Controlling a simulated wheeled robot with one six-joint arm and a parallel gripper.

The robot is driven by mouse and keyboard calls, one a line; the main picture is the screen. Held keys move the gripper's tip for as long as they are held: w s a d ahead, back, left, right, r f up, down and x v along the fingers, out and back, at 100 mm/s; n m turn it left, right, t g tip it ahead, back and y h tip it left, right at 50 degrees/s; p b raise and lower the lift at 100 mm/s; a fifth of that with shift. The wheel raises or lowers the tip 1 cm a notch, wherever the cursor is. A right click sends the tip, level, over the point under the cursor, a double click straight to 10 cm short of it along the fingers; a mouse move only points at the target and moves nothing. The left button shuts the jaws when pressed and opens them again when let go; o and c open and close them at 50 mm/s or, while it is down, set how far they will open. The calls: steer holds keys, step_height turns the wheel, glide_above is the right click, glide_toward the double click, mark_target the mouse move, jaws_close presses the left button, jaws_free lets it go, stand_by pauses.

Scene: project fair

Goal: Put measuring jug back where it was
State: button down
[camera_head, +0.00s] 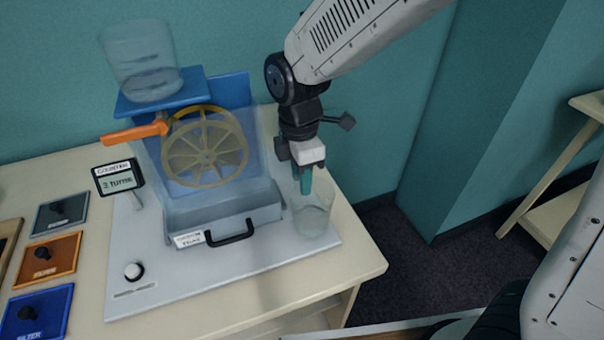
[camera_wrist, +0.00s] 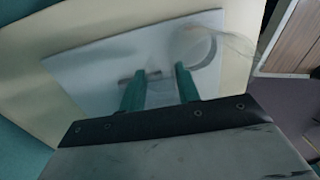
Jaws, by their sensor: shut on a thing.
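The measuring jug (camera_head: 313,218) is a clear, see-through vessel at the right end of the grey base board, right of the water-wheel machine. My gripper (camera_head: 304,184), with teal fingers, is above and at the jug's rear side, shut on it; the exact grip spot is hard to make out. The jug looks upright, and I cannot tell whether its bottom touches the board. In the wrist view the fingers (camera_wrist: 160,78) point at the board, and the jug (camera_wrist: 196,46) shows faintly as a round outline beyond the right finger.
The machine has a yellow wheel (camera_head: 205,147), an orange lever (camera_head: 134,132) and a clear tank (camera_head: 142,60) on a blue shelf. A clear drawer with a black handle (camera_head: 230,234) is in front. Coloured tiles (camera_head: 50,257) lie left.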

steer(key=shift+f, duration=0.1)
steer(key=c, duration=1)
jaws_free()
step_height(320, 180, up, 12)
steer(key=s+d+r+m+t, duration=0.1)
steer(key=s+d+r+m, duration=0.15)
steer(key=d+m, duration=0.35)
steer(key=s+d+r+m, duration=0.1)
steer(key=s+d+m, duration=0.3)
steer(key=d, duration=0.3)
steer(key=s+d+m, duration=0.3)
steer(key=s+d+f+m, duration=0.1)
steer(key=s+d+m, duration=0.2)
steer(key=s+m, duration=0.1)
steer(key=s+d+f+m, duration=0.1)
steer(key=s+d+m, duration=0.2)
steer(key=m, duration=0.1)
steer(key=shift+s+d+t, duration=0.15)
steer(key=shift+s+t, duration=0.25)
